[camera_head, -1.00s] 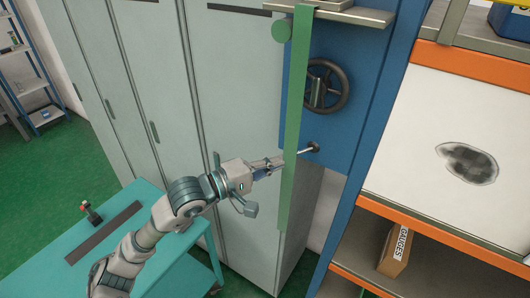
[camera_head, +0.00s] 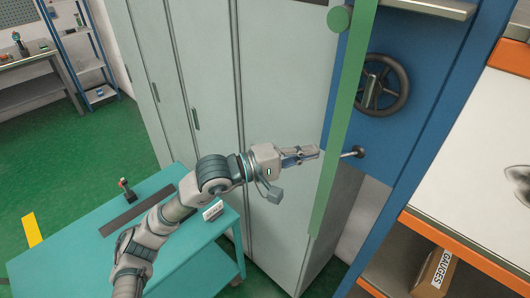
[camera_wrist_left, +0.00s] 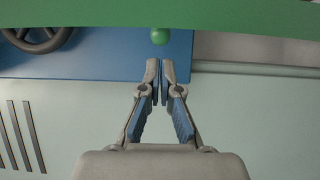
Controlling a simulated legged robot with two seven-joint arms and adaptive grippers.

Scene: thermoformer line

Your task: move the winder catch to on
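The likely winder catch is a thin silver lever (camera_head: 348,154) on a dark round pivot (camera_head: 361,151), mounted on a blue panel (camera_head: 405,135) below a black handwheel. A long green strip crosses in front, and the lever's left part is hidden in the head view. The left wrist view shows a small green ball (camera_wrist_left: 160,36) at the strip's edge, perhaps the lever's end. My left gripper (camera_head: 317,151) is beside the strip's left edge. In the wrist view its fingertips (camera_wrist_left: 160,62) are nearly together, with nothing between them, just short of the ball. My right gripper is not in view.
The green strip (camera_head: 342,110) hangs close to my fingertips. The black handwheel (camera_head: 383,85) is above the lever. Pale cabinets (camera_head: 285,75) stand behind my arm. A teal table (camera_head: 75,250) is below it. An orange-edged shelf (camera_head: 470,250) with a gauges box (camera_head: 434,273) is at right.

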